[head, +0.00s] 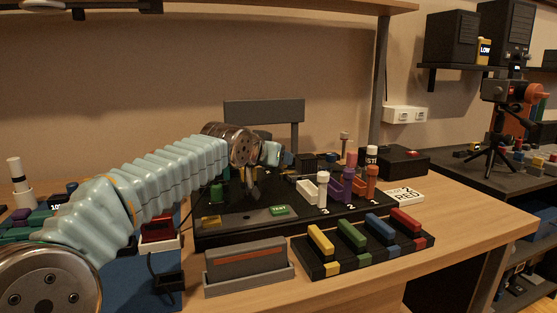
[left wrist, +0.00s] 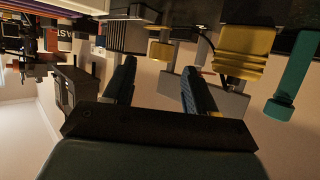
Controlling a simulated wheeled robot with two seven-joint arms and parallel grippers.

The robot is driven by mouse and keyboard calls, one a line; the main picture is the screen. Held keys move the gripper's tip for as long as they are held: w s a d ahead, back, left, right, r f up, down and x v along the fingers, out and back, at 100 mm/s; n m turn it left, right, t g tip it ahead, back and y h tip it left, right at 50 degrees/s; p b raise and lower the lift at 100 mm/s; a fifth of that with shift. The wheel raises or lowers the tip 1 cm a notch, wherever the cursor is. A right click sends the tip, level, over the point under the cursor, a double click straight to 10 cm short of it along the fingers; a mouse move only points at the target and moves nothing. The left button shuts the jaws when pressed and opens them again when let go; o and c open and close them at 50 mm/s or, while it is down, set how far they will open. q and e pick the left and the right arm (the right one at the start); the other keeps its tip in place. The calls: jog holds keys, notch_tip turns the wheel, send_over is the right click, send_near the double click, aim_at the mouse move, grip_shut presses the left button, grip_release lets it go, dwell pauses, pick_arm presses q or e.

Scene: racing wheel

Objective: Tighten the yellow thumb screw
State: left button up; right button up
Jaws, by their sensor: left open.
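My left arm reaches in from the left in the head view, and my left gripper (head: 252,184) is over the back of the black board (head: 235,238). In the left wrist view the left gripper (left wrist: 160,68) is open, with two dark fingers apart and nothing held. A small yellow knob (left wrist: 160,50) shows beyond and between the fingertips, apart from them; it looks like the thumb screw. A larger yellow block (left wrist: 245,48) with a thin wire is to its right. The knob is not clearly seen in the head view, where my arm and gripper cover part of the board. My right gripper is not in view.
A teal cylinder (left wrist: 292,75) stands close to the right in the wrist view. White, purple and orange posts (head: 347,188) stand on the board's right. A rack of coloured levers (head: 360,240) and a grey tray (head: 250,283) lie in front. Bare wood is at right.

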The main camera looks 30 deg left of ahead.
pick_arm(q)
jog(key=v, duration=1)
jog(key=shift+s+b, duration=0.3)
jog(key=shift+s, duration=0.05)
jog(key=shift+r, duration=0.1)
